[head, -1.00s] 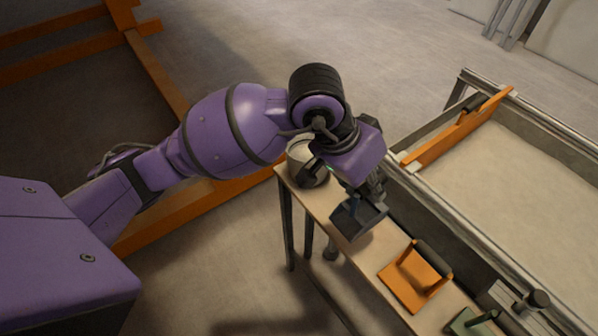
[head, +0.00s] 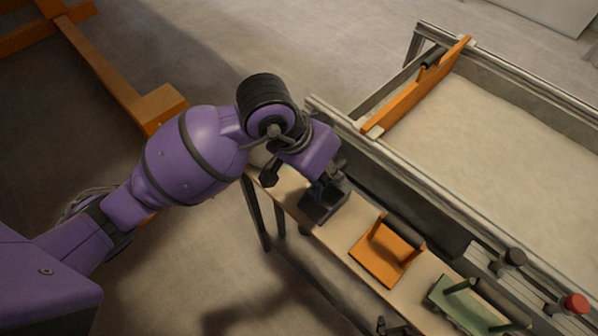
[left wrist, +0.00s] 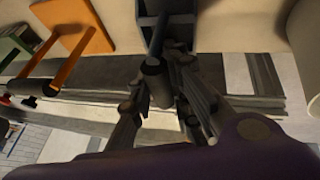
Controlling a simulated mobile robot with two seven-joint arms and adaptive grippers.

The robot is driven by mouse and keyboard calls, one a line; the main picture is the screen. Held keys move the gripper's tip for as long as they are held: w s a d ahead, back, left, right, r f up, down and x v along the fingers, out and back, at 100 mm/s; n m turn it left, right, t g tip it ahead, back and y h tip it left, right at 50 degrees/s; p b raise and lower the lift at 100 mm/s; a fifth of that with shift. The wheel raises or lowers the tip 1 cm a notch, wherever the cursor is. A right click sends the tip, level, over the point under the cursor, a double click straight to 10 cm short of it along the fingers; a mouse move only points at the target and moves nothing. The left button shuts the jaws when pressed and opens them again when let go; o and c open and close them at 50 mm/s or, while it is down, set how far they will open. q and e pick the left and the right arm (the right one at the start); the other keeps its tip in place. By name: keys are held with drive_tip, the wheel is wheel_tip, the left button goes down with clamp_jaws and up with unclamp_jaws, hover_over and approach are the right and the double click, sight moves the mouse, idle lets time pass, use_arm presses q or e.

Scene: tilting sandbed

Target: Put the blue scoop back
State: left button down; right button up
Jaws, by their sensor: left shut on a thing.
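The dark blue scoop (head: 322,205) is over the narrow wooden table (head: 431,271), left of an orange tool, with its pan towards the table's front side. My left gripper (head: 338,177) is shut on the scoop's handle. In the left wrist view, the scoop's pan (left wrist: 166,9) is at the top centre and its handle runs down between the fingers of my left gripper (left wrist: 165,88). I cannot tell whether the scoop touches the tabletop. My right gripper is not recognisable in any view.
An orange flat tool (head: 382,254) with a dark handle and a green tool (head: 462,306) stand along the table. A pale round container (left wrist: 304,40) stands on the scoop's other side. The sandbed (head: 500,135), with an orange board (head: 418,88), runs behind the table.

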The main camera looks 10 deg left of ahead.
use_arm(q)
drive_tip(key=c, duration=2.1)
unclamp_jaws()
drive_tip(key=shift+w+f, duration=0.1)
drive_tip(key=shift+w, duration=0.05)
drive_tip(key=o, duration=0.5)
drive_tip(key=shift+c, duration=0.2)
drive_tip(key=shift+d+r, duration=0.1)
drive_tip(key=shift+r, duration=0.25)
drive_tip(key=v, duration=1.1)
drive_tip(key=shift+a+r, duration=0.3)
